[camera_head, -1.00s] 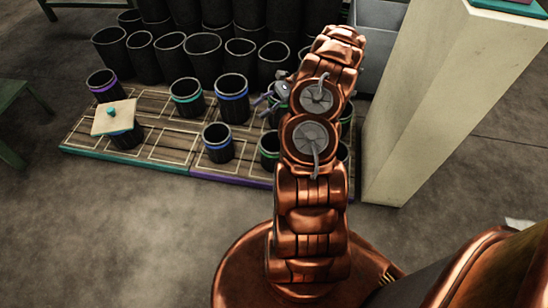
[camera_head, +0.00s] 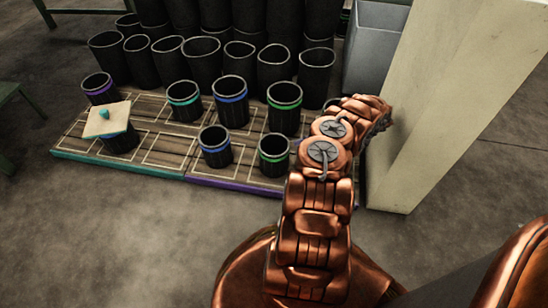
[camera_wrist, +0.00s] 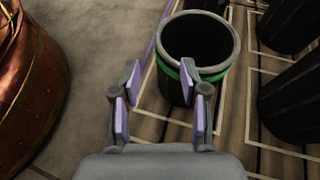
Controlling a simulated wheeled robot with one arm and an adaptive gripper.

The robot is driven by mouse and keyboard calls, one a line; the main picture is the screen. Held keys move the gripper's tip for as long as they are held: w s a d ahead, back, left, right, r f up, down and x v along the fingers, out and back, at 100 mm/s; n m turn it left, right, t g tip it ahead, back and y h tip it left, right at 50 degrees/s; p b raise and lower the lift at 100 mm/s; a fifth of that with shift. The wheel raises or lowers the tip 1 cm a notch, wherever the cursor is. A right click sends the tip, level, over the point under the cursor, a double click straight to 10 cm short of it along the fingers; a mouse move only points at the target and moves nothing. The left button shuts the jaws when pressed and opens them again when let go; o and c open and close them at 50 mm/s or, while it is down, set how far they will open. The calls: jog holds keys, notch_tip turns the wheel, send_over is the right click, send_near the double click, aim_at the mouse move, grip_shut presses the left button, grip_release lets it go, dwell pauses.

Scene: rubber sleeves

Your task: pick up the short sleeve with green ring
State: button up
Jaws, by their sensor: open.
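In the wrist view a black sleeve with a green ring (camera_wrist: 179,80) stands upright on the board, just beyond my gripper (camera_wrist: 165,80). My gripper is open and empty, and its right fingertip overlaps the sleeve's near rim in the picture. I cannot tell whether they touch. In the head view a short sleeve with a green ring (camera_head: 274,168) stands in the front row, left of my arm. A taller sleeve with a green ring (camera_head: 284,118) stands behind it. My arm hides the gripper there, and I cannot tell which sleeve the wrist view shows.
Sleeves with blue rings (camera_head: 216,156), a teal-ringed one (camera_head: 184,107) and a purple-ringed one (camera_head: 97,97) share the board (camera_head: 160,155). Tall black sleeves (camera_head: 201,65) crowd behind. A pale pillar (camera_head: 440,120) and grey bin (camera_head: 374,50) bound the right. Floor in front is clear.

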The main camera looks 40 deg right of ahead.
jog(key=b+x, duration=0.2)
jog(key=x, duration=0.8)
jog(key=shift+w+a+f+b, duration=0.1)
jog(key=shift+w+a+b, duration=0.1)
jog(key=shift+b, duration=0.15)
jog(key=shift+s, duration=0.1)
grip_shut()
dwell(0.4)
